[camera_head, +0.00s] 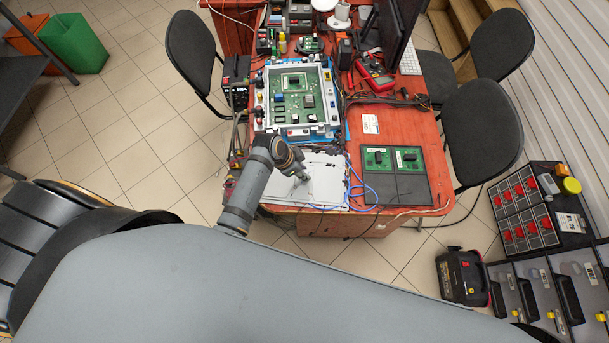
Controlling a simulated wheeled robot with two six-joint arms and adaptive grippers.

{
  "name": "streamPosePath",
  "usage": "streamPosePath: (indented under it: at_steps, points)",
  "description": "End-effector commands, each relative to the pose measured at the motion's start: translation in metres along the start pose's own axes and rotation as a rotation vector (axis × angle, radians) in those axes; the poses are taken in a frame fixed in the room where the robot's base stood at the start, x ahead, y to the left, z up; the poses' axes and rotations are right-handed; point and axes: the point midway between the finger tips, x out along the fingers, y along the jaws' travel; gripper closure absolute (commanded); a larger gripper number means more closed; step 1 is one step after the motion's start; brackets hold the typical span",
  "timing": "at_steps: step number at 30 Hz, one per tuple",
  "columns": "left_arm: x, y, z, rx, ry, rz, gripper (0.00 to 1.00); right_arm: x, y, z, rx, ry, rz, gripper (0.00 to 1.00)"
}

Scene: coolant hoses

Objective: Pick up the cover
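The cover appears to be the flat light-grey plate (328,187) lying near the front edge of the red table. My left gripper (301,177) is over the plate's left part, pointing down at it. The gripper is small and partly hidden by its own wrist, so I cannot tell whether its fingers are open or shut, or whether they touch the plate. My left arm hides the plate's left end. My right gripper is not in view.
An open housing with a green circuit board (292,98) stands just behind the plate. A blue cable (359,187) lies along the plate's right side. A dark mat with small boards (396,176) is to the right. Chairs (481,135) flank the table (415,125).

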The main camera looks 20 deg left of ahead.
Motion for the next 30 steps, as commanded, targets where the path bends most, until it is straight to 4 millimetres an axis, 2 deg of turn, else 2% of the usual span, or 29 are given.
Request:
streamPosePath:
  at_steps: [1, 3, 12, 17, 20, 23, 26, 27, 30]
  points:
    - [0.0, 0.0, 0.0, 0.0, 0.0, 0.0, 0.93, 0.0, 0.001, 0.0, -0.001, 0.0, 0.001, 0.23]
    - [0.0, 0.0, 0.0, 0.0, 0.0, 0.0, 1.0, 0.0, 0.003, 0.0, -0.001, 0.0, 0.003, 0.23]
    - [-0.002, 0.0, -0.001, 0.0, 0.001, -0.001, 1.0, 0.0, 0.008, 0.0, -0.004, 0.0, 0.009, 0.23]
    - [-0.016, -0.001, -0.008, 0.001, 0.003, -0.002, 1.0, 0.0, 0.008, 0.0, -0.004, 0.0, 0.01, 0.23]
    - [-0.034, 0.0, -0.012, 0.001, 0.002, -0.003, 1.0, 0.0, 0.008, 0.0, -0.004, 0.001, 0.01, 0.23]
    - [-0.065, 0.008, -0.002, 0.003, 0.0, -0.005, 1.0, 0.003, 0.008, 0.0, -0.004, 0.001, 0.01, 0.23]
    - [-0.104, 0.018, 0.008, 0.007, -0.002, -0.006, 1.0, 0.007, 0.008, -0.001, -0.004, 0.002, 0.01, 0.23]
    - [-0.113, 0.024, 0.023, 0.009, -0.012, -0.005, 1.0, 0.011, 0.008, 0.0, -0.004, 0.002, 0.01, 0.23]
    - [-0.136, 0.035, 0.04, 0.011, -0.011, -0.002, 1.0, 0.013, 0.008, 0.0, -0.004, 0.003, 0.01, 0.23]
